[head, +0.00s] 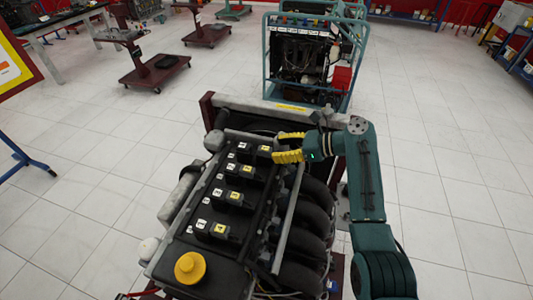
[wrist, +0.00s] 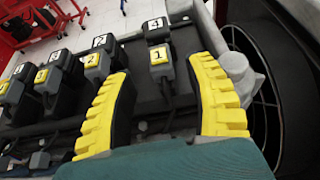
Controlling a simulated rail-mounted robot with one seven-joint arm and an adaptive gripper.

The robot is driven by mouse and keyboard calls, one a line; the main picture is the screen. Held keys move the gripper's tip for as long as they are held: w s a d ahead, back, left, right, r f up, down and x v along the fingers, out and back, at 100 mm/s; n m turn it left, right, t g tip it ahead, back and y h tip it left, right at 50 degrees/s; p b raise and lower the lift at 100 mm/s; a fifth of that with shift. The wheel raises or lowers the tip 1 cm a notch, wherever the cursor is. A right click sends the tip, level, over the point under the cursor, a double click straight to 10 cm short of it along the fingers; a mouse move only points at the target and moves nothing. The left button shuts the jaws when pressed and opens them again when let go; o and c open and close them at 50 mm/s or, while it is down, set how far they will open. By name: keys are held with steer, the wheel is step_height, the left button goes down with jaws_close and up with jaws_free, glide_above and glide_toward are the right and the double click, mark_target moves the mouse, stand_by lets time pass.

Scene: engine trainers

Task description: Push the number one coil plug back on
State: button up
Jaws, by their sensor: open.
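The number one coil plug (wrist: 161,72) is a dark block with a yellow "1" label, in the middle of the wrist view. Its coil (wrist: 153,27), with a white label, lies just beyond it. In the head view the plug's yellow label (head: 265,149) is at the far end of the row on the engine. My gripper (head: 277,146) is open, its yellow ribbed fingers beside that far end. In the wrist view the fingers (wrist: 162,72) stand on either side of the plug, apart from it.
The number two plug (wrist: 92,62) and further labelled plugs line up left of the left finger. Black intake pipes (head: 312,205) run along the engine's right side. A grey part (wrist: 236,72) lies close to the right finger. Another engine trainer (head: 305,60) stands behind.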

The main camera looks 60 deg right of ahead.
mark_target(269, 149)
steer(key=b+x, duration=0.1)
steer(key=x, duration=0.3)
steer(key=shift+w+f, duration=0.1)
steer(key=shift+w, duration=0.15)
steer(key=shift+c, duration=0.2)
